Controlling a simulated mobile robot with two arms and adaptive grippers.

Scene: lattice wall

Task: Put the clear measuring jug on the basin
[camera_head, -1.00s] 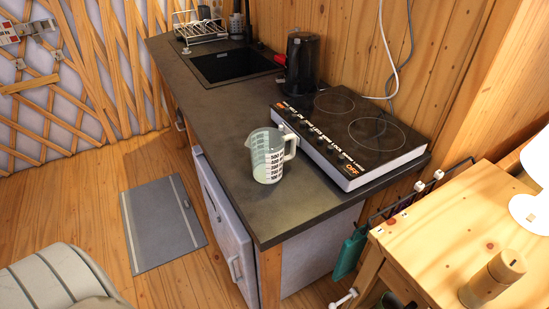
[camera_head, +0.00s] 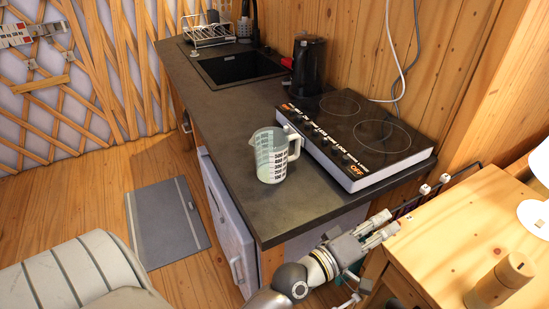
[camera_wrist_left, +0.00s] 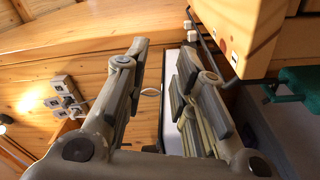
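The clear measuring jug (camera_head: 268,158) stands upright on the dark counter, left of the hob, with its handle to the right. The black basin (camera_head: 240,70) is sunk in the counter further back. In the head view my left gripper (camera_head: 388,222) reaches in from below, by the counter's near right corner and the wooden table. It is to the right of and nearer than the jug, and not touching it. In the left wrist view its fingers (camera_wrist_left: 160,62) are apart with nothing between them; the jug is not visible there. My right gripper is not in view.
A black hob (camera_head: 362,132) fills the counter's right side, with a black kettle (camera_head: 306,62) behind it. A dish rack (camera_head: 208,34) stands beyond the basin. Bare counter lies between jug and basin. A wooden table (camera_head: 455,225) holds a lamp (camera_head: 538,185) and a brown cylinder (camera_head: 498,280).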

